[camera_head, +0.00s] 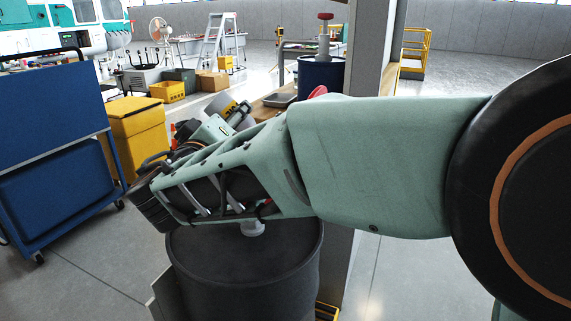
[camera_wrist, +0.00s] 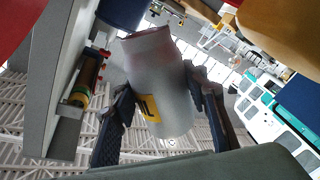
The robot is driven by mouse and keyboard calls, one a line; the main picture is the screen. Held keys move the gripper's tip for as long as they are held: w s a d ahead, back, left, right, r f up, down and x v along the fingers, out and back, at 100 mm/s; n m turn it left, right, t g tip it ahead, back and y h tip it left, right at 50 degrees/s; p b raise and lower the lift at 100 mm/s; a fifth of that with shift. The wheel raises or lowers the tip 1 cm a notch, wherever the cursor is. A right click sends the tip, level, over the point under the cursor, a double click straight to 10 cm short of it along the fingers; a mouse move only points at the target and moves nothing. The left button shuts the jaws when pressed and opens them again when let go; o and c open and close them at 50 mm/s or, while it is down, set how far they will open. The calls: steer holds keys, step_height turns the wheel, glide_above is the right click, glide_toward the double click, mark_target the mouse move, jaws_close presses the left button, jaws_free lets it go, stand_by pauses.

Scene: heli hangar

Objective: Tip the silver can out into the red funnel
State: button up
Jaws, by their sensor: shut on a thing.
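The silver can (camera_wrist: 160,75) has a yellow label and sits between the two dark fingers of my gripper (camera_wrist: 165,105) in the wrist view. My gripper is shut on its sides. In the head view the can (camera_head: 219,104) shows small beyond my arm, tilted, with part of it covered by the gripper. A red rounded edge (camera_head: 318,91), likely the red funnel, shows just above my arm, to the right of the can and apart from it; the rest is hidden. A red surface (camera_wrist: 18,22) fills the wrist view's top left corner. The can's contents are not visible.
A dark drum (camera_head: 245,265) stands below my arm. A blue drum (camera_head: 321,75) and a grey post (camera_head: 371,60) stand behind it. A wooden bench (camera_head: 270,106) with a tray is partly hidden. A blue cart (camera_head: 50,130) and yellow bin (camera_head: 137,130) stand left.

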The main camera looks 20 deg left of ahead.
steer(key=shift+d, duration=0.1)
steer(key=shift+d+f+m, duration=0.15)
steer(key=shift+f+m, duration=0.2)
steer(key=shift+m, duration=0.25)
steer(key=shift+d+r, duration=0.1)
steer(key=shift+d, duration=0.05)
stand_by(0.5)
steer(key=shift+a+r+n, duration=0.6)
steer(key=shift+a+n, duration=0.1)
steer(key=shift+n, duration=0.3)
steer(key=shift+a+f+n, duration=0.1)
steer(key=shift+f+n, duration=0.1)
steer(key=shift+n, duration=0.2)
steer(key=shift+s, duration=0.1)
